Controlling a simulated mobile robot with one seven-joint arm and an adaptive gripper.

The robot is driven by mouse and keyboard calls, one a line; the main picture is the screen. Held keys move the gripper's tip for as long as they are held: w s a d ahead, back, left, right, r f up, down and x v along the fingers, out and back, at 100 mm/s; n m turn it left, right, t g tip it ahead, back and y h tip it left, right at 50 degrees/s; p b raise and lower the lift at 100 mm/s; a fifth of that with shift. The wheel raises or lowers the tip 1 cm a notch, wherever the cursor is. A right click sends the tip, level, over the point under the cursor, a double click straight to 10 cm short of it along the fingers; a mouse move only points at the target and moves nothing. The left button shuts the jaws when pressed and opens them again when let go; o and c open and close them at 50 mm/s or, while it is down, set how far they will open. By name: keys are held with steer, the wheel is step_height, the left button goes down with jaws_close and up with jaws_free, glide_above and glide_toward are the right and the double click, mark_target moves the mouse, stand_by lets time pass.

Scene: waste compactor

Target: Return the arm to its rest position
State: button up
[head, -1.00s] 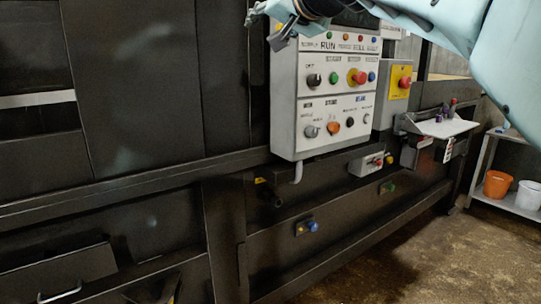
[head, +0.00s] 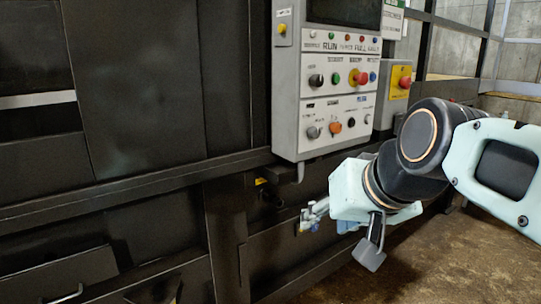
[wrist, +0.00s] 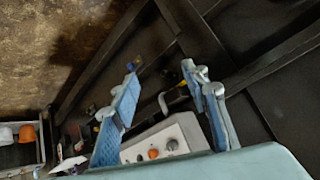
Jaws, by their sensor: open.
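My arm (head: 420,140) reaches in from the right in the head view, bent down at the wrist. My gripper (head: 338,234) hangs below the lower right edge of the grey control panel (head: 311,86), in front of the dark machine's lower beams. Its two fingers are spread apart with nothing between them. In the wrist view my open gripper (wrist: 160,70) shows two blue-padded fingers. Part of the control panel (wrist: 136,153) shows beyond and between them. I cannot tell the exact gap to the machine.
The dark compactor body (head: 130,90) fills the left and middle. A yellow box with a red button (head: 405,83) is right of the panel. Brown floor (head: 480,262) is open at lower right. An orange bucket (wrist: 27,134) shows at the wrist view's left.

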steer(key=s+d+f+g+h, duration=0.2)
steer(key=s+d+f, duration=0.1)
steer(key=s+f, duration=0.75)
step_height(320, 180, up, 17)
steer(key=p, duration=1.8)
steer(key=shift+r+g+h+p, duration=0.15)
steer(key=shift+g+h+p, duration=0.15)
steer(key=shift+p, duration=0.05)
